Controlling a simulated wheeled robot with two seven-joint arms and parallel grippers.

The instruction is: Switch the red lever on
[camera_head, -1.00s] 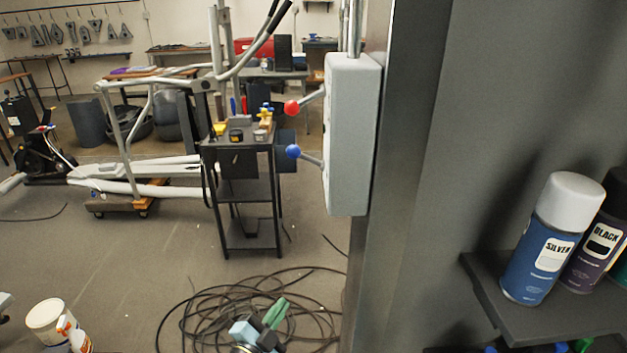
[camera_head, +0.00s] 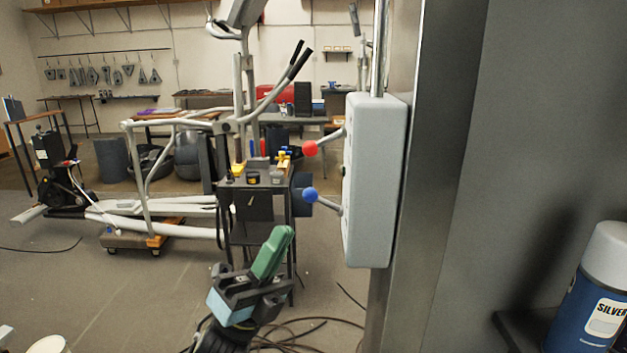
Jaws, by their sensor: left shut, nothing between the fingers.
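The red lever (camera_head: 311,148) is a red ball on a short metal rod. It sticks out to the left from a grey switch box (camera_head: 375,180) fixed to a dark column. A blue-knobbed lever (camera_head: 310,195) sits below it on the same box. My left gripper (camera_head: 272,252) is at the lower middle, with green fingers pointing up. It is shut and empty, below and left of both levers and apart from them. My right gripper is not in view.
The grey column (camera_head: 437,170) fills the area right of the box. A blue spray can (camera_head: 590,305) stands on a shelf at the lower right. Behind are a tool cart (camera_head: 255,205) and an elliptical machine (camera_head: 165,225). Cables lie on the floor.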

